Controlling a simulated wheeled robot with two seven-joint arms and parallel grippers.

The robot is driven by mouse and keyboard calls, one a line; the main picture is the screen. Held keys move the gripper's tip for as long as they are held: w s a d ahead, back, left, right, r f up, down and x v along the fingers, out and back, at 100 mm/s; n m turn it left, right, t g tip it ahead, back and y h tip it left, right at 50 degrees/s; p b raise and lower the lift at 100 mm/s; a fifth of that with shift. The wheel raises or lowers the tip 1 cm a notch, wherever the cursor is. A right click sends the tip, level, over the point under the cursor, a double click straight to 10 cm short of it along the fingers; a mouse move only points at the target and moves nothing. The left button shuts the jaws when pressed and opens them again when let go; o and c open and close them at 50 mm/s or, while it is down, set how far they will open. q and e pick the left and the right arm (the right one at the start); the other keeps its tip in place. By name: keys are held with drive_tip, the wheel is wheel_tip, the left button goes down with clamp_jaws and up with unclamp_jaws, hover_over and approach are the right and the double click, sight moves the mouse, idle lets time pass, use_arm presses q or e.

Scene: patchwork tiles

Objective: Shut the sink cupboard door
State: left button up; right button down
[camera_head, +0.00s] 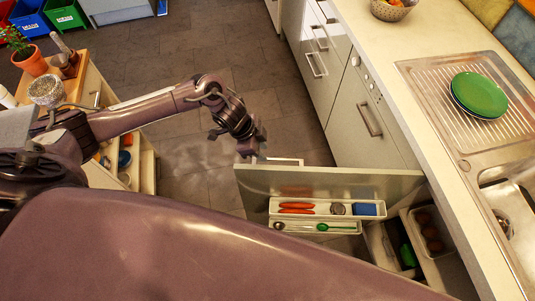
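The sink cupboard door (390,184) stands wide open, reaching left from the counter front. Its inner side, facing me, carries two white racks (272,211). A pale bar handle (287,160) shows just past its top edge, on the outer side. My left gripper (250,147) is at the door's free end, by the top edge and near the handle. I cannot tell whether it touches the door, and its fingers are too small and dark to read. Inside the open cupboard are bins (440,268), partly hidden. My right gripper is not in view.
The counter (388,40) runs along the right with a steel sink (409,68) and a green plate (479,95). A wooden shelf unit (96,76) with a plant stands left. Coloured bins (66,14) are at far left. The tiled floor (190,40) between is clear.

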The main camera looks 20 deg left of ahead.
sight(270, 159)
use_arm(q)
drive_tip(key=shift+x, duration=2.35)
drive_tip(key=shift+c, duration=0.3)
clamp_jaws()
